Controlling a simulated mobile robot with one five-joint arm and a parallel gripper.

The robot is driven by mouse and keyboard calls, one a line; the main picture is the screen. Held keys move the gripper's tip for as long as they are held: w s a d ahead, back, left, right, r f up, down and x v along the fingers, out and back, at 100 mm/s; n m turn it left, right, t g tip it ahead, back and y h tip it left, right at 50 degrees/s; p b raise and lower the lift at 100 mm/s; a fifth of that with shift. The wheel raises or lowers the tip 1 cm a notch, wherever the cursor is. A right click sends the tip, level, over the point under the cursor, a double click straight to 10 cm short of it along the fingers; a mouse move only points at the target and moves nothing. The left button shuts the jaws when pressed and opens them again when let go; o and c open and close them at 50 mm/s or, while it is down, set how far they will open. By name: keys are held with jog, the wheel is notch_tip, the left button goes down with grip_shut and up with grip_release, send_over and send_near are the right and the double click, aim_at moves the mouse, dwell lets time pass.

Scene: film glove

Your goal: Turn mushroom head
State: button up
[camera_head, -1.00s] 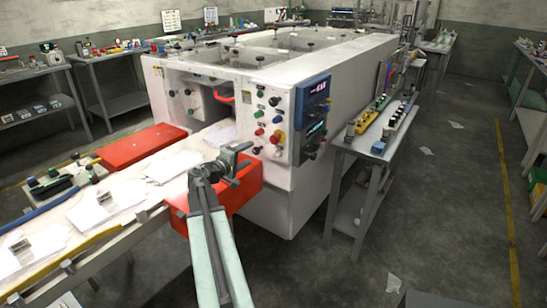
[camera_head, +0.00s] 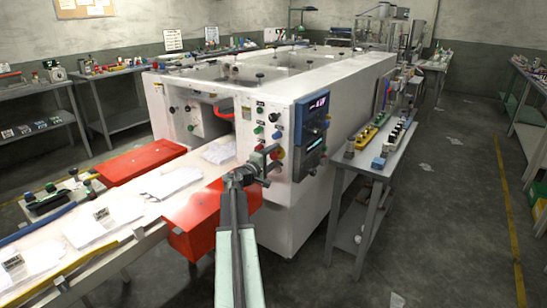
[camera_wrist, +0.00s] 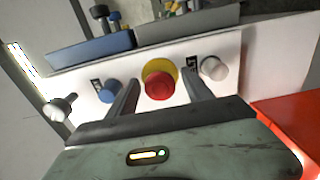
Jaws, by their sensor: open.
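The mushroom head is a red round button (camera_wrist: 159,87) on a yellow ring, set in the white control panel. In the wrist view it lies between the two fingers of my gripper (camera_wrist: 160,78), which is open, with a finger on either side. I cannot tell whether the fingers touch it. In the head view my gripper (camera_head: 267,161) is at the lower part of the panel and covers much of the mushroom head (camera_head: 278,153).
A white knob (camera_wrist: 214,68) and a blue knob (camera_wrist: 110,91) flank the mushroom head closely. A blue display unit (camera_head: 312,120) is beside it. A red guard (camera_head: 198,222) lies below my arm. A side table (camera_head: 395,160) holds parts at right.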

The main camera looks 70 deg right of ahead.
grip_shut()
